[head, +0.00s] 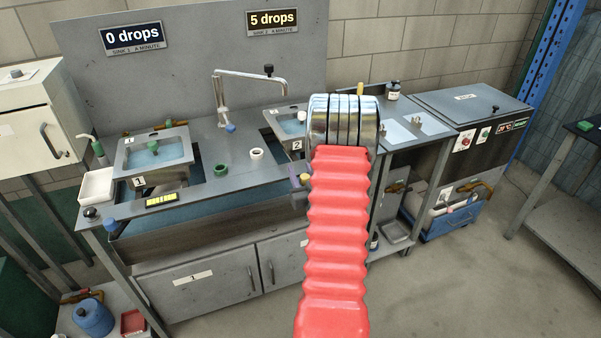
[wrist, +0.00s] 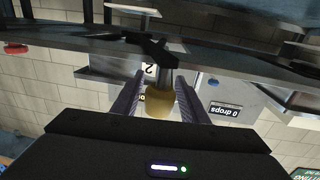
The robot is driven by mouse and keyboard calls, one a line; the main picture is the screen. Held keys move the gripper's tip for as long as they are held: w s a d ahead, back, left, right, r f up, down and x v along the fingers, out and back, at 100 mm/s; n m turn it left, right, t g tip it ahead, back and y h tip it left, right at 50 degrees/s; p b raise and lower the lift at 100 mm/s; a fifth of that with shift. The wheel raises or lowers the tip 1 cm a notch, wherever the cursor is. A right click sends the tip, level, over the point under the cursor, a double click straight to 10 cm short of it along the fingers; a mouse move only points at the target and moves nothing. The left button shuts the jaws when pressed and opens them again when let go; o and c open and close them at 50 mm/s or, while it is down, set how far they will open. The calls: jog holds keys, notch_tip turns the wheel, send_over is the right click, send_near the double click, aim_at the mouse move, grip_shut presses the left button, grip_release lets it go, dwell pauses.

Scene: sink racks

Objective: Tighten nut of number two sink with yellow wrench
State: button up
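My gripper (wrist: 160,78) has its two purple fingers closed on the yellow wrench handle (wrist: 160,105). A grey shaft and a dark head extend from the handle, toward the underside of the sink unit. In the head view my red arm hides most of the gripper; the yellow handle end (head: 304,178) shows at its left edge. Number two sink (head: 283,122) is partly behind my arm, and its label 2 (head: 297,145) shows. The nut is not clearly visible, so I cannot tell whether the wrench head touches it. The sink 2 sign (head: 272,22) reads 5 drops.
Number one sink (head: 155,150) stands at left under a sign (head: 132,38) reading 0 drops. A green ring (head: 221,170) and a white ring (head: 257,154) lie on the counter. A faucet (head: 250,75) rises behind. A blue crate (head: 450,222) stands at right. Open floor lies in front.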

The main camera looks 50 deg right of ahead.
grip_shut()
dwell(0.3)
dwell(0.3)
